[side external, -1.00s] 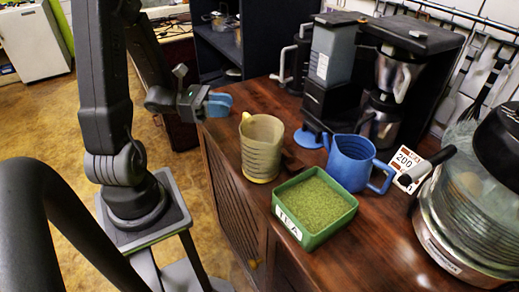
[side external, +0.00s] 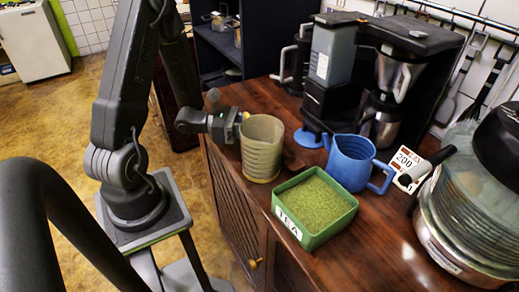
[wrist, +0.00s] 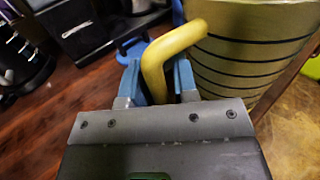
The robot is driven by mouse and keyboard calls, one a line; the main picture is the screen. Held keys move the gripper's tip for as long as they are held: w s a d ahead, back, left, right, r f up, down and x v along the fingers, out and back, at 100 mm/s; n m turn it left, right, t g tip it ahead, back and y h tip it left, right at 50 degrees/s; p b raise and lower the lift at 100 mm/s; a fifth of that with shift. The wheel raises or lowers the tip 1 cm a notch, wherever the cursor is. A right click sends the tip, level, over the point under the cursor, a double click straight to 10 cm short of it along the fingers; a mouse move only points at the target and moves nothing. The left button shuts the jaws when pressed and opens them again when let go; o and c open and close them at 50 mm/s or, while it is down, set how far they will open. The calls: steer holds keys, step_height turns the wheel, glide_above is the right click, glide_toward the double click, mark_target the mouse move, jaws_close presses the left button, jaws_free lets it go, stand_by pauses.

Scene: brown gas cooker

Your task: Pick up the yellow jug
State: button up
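The yellow jug (side external: 262,150), pale with dark ribs, stands upright on the wooden counter (side external: 345,250) near its left edge. In the wrist view its ribbed body (wrist: 250,50) fills the upper right, and its yellow handle (wrist: 157,68) reaches down between my blue fingers. My gripper (wrist: 160,82) is open around the handle, one finger on each side, with a narrow gap showing on the right side. In the side view my gripper (side external: 238,122) is at the jug's left side, its fingertips mostly hidden.
A green tea box (side external: 315,205) stands in front of the jug, to its right. A blue jug (side external: 350,163) stands farther right. A coffee machine (side external: 335,70) is behind, and a large glass vessel (side external: 470,200) is at the right.

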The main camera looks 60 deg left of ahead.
steer(key=shift+w+d, duration=0.15)
steer(key=shift+w, duration=0.05)
steer(key=shift+c, duration=0.4)
jaws_close()
steer(key=shift+r, duration=0.2)
step_height(320, 180, up, 10)
steer(key=shift+f, duration=0.2)
stand_by(0.8)
